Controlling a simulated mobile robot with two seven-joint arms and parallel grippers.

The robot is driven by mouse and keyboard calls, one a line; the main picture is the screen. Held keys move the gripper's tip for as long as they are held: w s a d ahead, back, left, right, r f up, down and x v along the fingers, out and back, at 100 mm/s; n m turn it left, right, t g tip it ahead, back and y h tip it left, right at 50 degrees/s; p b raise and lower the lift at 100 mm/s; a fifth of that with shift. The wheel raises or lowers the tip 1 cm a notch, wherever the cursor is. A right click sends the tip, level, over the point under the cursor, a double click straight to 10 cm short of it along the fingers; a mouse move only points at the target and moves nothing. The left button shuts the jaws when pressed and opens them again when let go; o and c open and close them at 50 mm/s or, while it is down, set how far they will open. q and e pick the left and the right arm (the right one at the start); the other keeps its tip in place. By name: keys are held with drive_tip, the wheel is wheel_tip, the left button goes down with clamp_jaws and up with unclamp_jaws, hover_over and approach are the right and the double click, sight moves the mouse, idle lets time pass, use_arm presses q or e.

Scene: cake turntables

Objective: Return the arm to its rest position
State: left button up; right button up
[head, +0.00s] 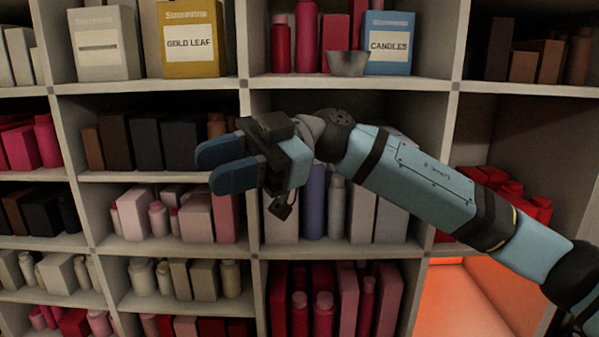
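My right arm (412,178) reaches in from the lower right, pale blue with black joints, and stretches left across the shelves. My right gripper (222,166) is at its end, in front of the middle shelves, with its two blue fingers pointing left. The fingers lie close to each other from this angle, and I cannot tell whether they are fully shut. I see nothing held between them. The gripper and forearm hide part of the compartments behind them. My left gripper and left arm are out of view.
A shelf unit (160,87) with many compartments fills the view. A metal bowl (348,63) stands before the blue CANDLES box (389,42). The yellow GOLD LEAF box (190,40) is at the upper left. An orange lit opening (457,297) lies at the lower right.

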drive_tip(key=w+d+f+m+t+p, duration=0.1)
drive_tip(key=w+d+f+m+t, duration=0.25)
drive_tip(key=f+m+t, duration=0.55)
drive_tip(key=w+d+f+m+t, duration=0.2)
drive_tip(key=d+f+m+t, duration=0.4)
drive_tip(key=f+t, duration=0.45)
drive_tip(key=w+d+f+m+t+p, duration=0.1)
drive_tip(key=w+d+f+m+t, duration=0.25)
drive_tip(key=f+m+t, duration=0.65)
drive_tip(key=s+d+f+g+h, duration=0.2)
drive_tip(key=s+d+f, duration=0.3)
drive_tip(key=f, duration=0.5)
drive_tip(key=s+d+f+m+g+h+p, duration=0.1)
drive_tip(key=s+d+f+g+h, duration=0.2)
drive_tip(key=s+f, duration=0.7)
drive_tip(key=s+d+f+m+g+h, duration=0.1)
drive_tip(key=s+d+f+g+h, duration=0.2)
drive_tip(key=f, duration=0.7)
drive_tip(key=s+d+h, duration=0.2)
drive_tip(key=s+d, duration=0.2)
drive_tip(key=s, duration=0.1)
drive_tip(key=shift+d+h, duration=0.15)
drive_tip(key=shift+h, duration=0.15)
drive_tip(key=shift+s+d, duration=0.1)
drive_tip(key=shift+s, duration=0.05)
